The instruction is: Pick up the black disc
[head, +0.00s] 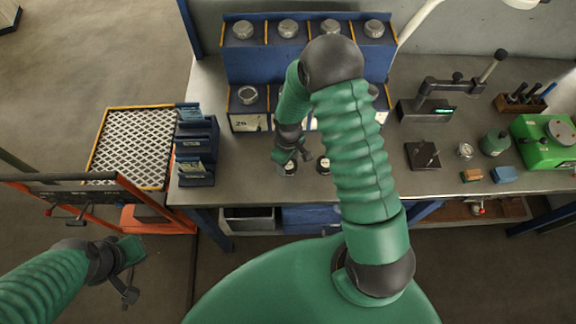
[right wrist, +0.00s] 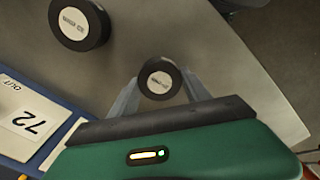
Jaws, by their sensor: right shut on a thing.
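A small black disc (right wrist: 159,78) with a white label on top sits between the two fingers of my right gripper (right wrist: 158,85) in the right wrist view. The fingers are shut on its sides. In the head view the right gripper (head: 287,165) is low over the grey bench, in front of the blue bins, with the held disc partly hidden. A second, similar black disc (right wrist: 79,24) lies apart from it on the bench, and also shows in the head view (head: 323,165). My left gripper (head: 130,277) is away from the bench at lower left; its finger opening is unclear.
A blue bin rack (head: 240,67) with round metal pieces stands behind the right gripper. Blue holders (head: 196,148) line the bench's left end. A black stand (head: 425,107), a dark plate (head: 422,155) and a green machine (head: 546,140) are to the right. The front bench strip is mostly clear.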

